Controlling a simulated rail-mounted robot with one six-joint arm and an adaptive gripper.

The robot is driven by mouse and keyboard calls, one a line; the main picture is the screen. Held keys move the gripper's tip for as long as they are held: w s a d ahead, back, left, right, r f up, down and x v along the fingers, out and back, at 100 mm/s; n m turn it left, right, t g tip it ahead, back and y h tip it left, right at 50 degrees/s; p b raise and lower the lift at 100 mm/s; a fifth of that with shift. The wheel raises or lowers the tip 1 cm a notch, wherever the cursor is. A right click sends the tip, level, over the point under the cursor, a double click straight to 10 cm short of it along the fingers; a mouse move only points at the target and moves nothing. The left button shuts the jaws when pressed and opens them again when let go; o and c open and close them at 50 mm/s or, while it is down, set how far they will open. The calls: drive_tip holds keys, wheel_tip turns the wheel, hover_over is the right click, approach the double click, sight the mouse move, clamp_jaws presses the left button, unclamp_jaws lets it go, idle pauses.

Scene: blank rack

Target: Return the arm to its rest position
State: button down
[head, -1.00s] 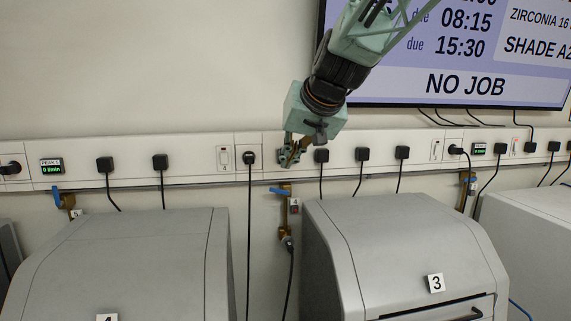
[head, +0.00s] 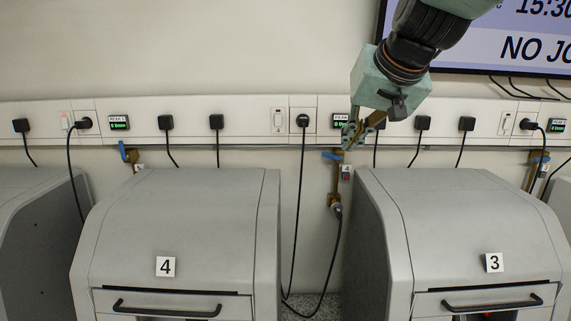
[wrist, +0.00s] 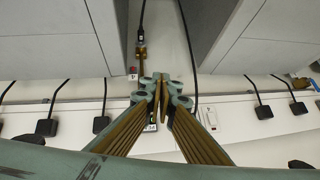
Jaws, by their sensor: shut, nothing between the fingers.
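My gripper (head: 352,136) hangs in front of the wall trunking, above the gap between the grey machines numbered 4 and 3. In the head view its fingers point down and to the left, and it holds nothing. In the wrist view my gripper (wrist: 160,82) shows its two fingertips together with nothing between them. In the head view the fingers overlap part of a small green display on the trunking. I cannot tell how far they are from the wall.
Machine 4 (head: 185,215) and machine 3 (head: 470,215) stand below. A blue-handled valve (head: 334,165) and hanging black cables (head: 301,210) are in the gap between them. White trunking (head: 250,112) with several plugs runs along the wall. A screen (head: 520,45) is at upper right.

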drive_tip(key=s+d+f+g+b, duration=0.1)
drive_tip(key=s+f+b, duration=0.2)
drive_tip(key=s+f, duration=0.4)
drive_tip(key=s+d+f+g+h+b, duration=0.1)
drive_tip(key=s+f, duration=0.7)
drive_tip(key=s, duration=1.3)
drive_tip(key=s+d+f+g+b, duration=0.2)
drive_tip(key=s+f+b, duration=0.3)
drive_tip(key=s, duration=0.9)
wheel_tip(320, 180, down, 3)
drive_tip(key=shift+d+n+h, duration=0.4)
drive_tip(key=shift+d, duration=0.1)
drive_tip(key=c, duration=3.3)
unclamp_jaws()
drive_tip(key=shift+c, duration=0.2)
